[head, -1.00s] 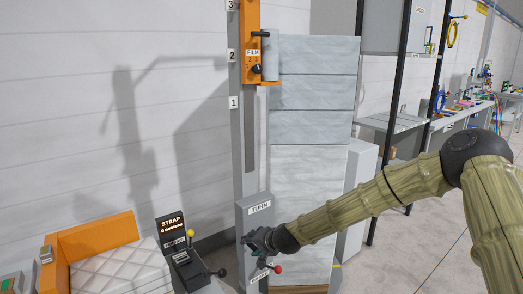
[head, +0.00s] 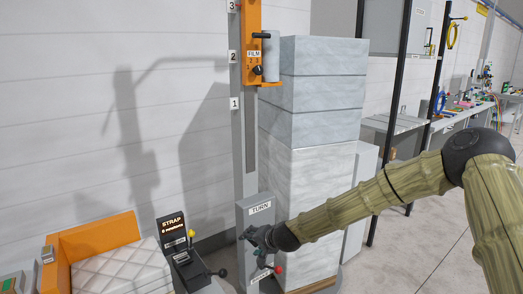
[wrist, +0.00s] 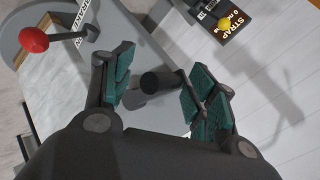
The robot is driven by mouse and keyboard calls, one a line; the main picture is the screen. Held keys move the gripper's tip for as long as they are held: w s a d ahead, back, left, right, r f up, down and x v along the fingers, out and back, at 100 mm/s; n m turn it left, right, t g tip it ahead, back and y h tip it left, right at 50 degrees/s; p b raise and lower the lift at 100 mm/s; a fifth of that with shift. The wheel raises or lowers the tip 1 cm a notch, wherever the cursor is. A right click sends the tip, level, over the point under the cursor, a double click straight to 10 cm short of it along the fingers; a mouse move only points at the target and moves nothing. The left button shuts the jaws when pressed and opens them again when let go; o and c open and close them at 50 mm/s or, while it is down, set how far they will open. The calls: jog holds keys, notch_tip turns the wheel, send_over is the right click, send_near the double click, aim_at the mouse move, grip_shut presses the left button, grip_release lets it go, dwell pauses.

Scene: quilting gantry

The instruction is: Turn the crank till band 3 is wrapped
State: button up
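The crank is on the grey TURN box (head: 256,221) at the foot of the mast. Its black handle (wrist: 160,82) lies between the teal finger pads in the wrist view. The tall pale stack (head: 322,205) stands right of the mast, one corner towards me. Its upper part is bluish-grey with horizontal band lines; the lower part is whiter. The film roll (head: 271,57) hangs on the orange FILM carriage (head: 253,40) beside the stack's top, near plate 2 (head: 233,57).
A red-knobbed lever (head: 278,268) sits just below my gripper, also at upper left in the wrist view (wrist: 33,40). Left stands the STRAP panel (head: 173,228) with a yellow-knobbed lever, beside an orange-framed quilted pad (head: 120,275). Plates 1 (head: 234,103) and 3 (head: 231,6) mark the mast.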

jog(key=shift+s+f, duration=0.1)
jog(key=shift+f, duration=0.05)
jog(key=shift+s+d, duration=0.25)
jog(key=shift+s, duration=0.15)
jog(key=s+d, duration=0.4)
jog(key=s, duration=0.2)
jog(key=shift+s+d, duration=0.15)
jog(key=shift+d, duration=0.15)
jog(key=s+d+f+n+g+h, duration=0.1)
jog(key=s+d+f+g, duration=0.15)
jog(key=s+f, duration=0.85)
jog(key=s+d+f+n+g+h, duration=0.2)
jog(key=s+d+f, duration=0.1)
jog(key=s+f, duration=0.8)
jog(key=s+d+f+n+g+h, duration=0.1)
jog(key=s+d+f+g, duration=0.1)
jog(key=s+d, duration=0.5)
jog(key=s+d+f+n+g+h, duration=0.1)
jog(key=s+d+f, duration=0.3)
jog(key=s, duration=1.5)
jog(key=d+g+h, duration=0.1)
jog(key=d, duration=0.2)
jog(key=shift+s+d+f+n, duration=0.2)
jog(key=shift+s+d+n, duration=0.1)
jog(key=shift+d, duration=0.1)
